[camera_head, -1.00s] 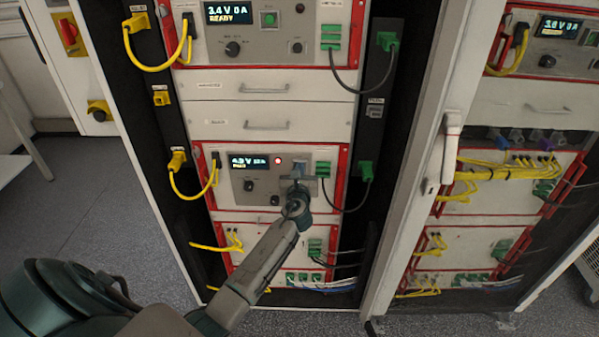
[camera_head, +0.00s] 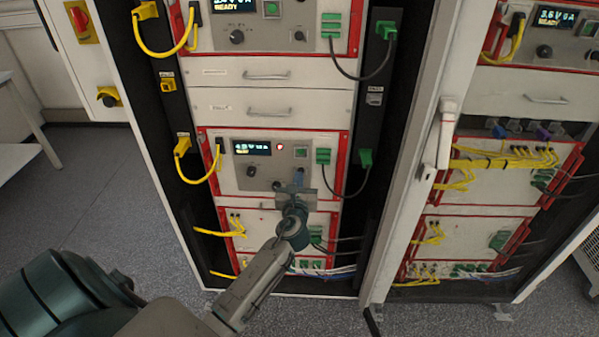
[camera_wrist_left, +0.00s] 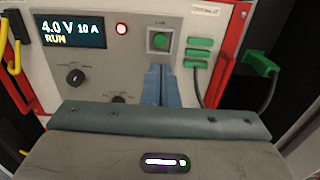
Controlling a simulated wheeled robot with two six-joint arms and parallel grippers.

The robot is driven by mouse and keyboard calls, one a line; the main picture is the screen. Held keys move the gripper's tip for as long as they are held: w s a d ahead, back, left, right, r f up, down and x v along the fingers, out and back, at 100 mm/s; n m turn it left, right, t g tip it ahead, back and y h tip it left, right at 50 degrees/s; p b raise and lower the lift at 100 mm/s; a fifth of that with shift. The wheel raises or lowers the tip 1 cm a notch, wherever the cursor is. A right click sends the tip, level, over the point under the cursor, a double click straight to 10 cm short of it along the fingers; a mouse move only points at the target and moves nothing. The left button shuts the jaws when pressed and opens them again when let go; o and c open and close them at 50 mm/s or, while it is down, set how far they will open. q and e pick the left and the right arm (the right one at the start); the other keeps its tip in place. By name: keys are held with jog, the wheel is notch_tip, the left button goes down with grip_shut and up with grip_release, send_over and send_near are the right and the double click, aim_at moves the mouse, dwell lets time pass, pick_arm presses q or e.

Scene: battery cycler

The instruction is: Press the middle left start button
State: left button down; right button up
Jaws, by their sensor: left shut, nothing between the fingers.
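The middle left unit (camera_head: 270,165) has a display (camera_head: 252,148) that reads "4.0 V 10 A RUN" in the left wrist view (camera_wrist_left: 72,30). Its red lamp (camera_wrist_left: 121,29) is lit. The green start button (camera_wrist_left: 159,41) sits in a square grey frame to the right of the lamp; it also shows in the head view (camera_head: 301,152). My left gripper (camera_wrist_left: 161,72) is shut and empty, its blue fingers together. Its tips are just below the button in the wrist view, with the button uncovered. In the head view the gripper (camera_head: 298,176) is below the button.
Green plugs (camera_wrist_left: 199,53) and a black cable are right of the button. A dark knob (camera_wrist_left: 76,77) is at left, and another (camera_wrist_left: 118,100) is partly hidden by my gripper. Yellow cables (camera_head: 200,180) loop at the unit's left. A white door frame (camera_head: 415,200) stands to the right.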

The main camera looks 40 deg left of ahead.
pick_arm(q)
jog(key=shift+v, duration=1.1)
pick_arm(e)
jog(key=shift+s+d+f, duration=0.2)
jog(key=shift+s+d, duration=0.15)
jog(key=shift+s, duration=0.2)
pick_arm(q)
jog(key=shift+d+r, duration=0.1)
pick_arm(e)
jog(key=shift+d, duration=0.1)
